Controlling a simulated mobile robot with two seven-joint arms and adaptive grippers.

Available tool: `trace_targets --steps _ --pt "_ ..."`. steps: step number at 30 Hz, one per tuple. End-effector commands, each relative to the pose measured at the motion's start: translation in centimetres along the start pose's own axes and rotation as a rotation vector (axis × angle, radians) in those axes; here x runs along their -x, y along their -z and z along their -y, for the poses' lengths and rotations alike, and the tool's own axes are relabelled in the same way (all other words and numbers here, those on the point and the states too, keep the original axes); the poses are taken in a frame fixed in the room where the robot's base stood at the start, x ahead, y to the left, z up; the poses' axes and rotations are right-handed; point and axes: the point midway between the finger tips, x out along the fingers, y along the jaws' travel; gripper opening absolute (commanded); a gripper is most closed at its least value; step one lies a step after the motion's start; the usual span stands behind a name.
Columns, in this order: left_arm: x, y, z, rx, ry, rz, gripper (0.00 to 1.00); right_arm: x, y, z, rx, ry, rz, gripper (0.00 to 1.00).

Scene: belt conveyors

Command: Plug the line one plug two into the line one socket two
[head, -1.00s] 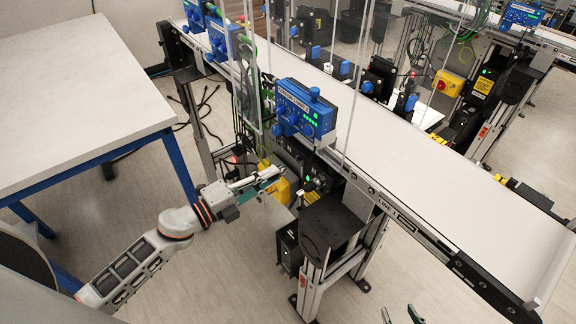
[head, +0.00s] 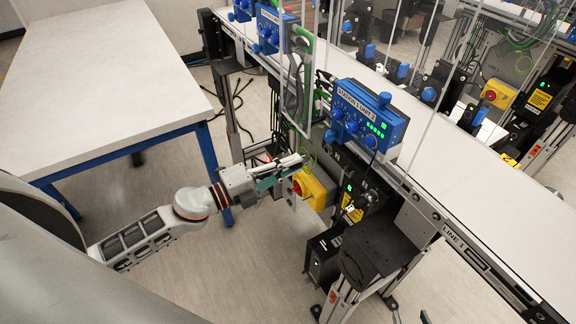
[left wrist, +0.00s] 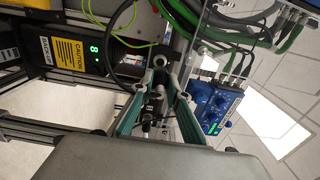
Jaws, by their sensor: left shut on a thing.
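My left gripper (head: 303,163) is shut on a small dark plug (left wrist: 152,112), which shows between the green fingers (left wrist: 155,75) in the left wrist view. In the head view the gripper is left of a yellow box with a red button (head: 314,188), below the conveyor edge. The blue unit labelled STATION 1 UNIT 2 (head: 368,117) is above and right of the gripper; it also shows in the left wrist view (left wrist: 212,103). I cannot make out which opening is socket two.
A black drive with a green digit (left wrist: 93,47) and caution label is left in the wrist view. Cables (left wrist: 240,40) run close by. The LINE 1 conveyor (head: 460,160) spans the right side. A white table (head: 100,80) stands left, with open floor below.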

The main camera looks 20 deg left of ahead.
Motion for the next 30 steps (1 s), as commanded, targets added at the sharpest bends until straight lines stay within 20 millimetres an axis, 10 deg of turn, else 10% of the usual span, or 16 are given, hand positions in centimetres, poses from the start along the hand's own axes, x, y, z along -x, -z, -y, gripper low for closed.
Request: trace_targets --steps 30 --pt "-4.8 0.0 0.0 -0.002 0.001 0.001 0.0 0.5 0.4 -0.1 0.001 0.0 0.008 0.4"
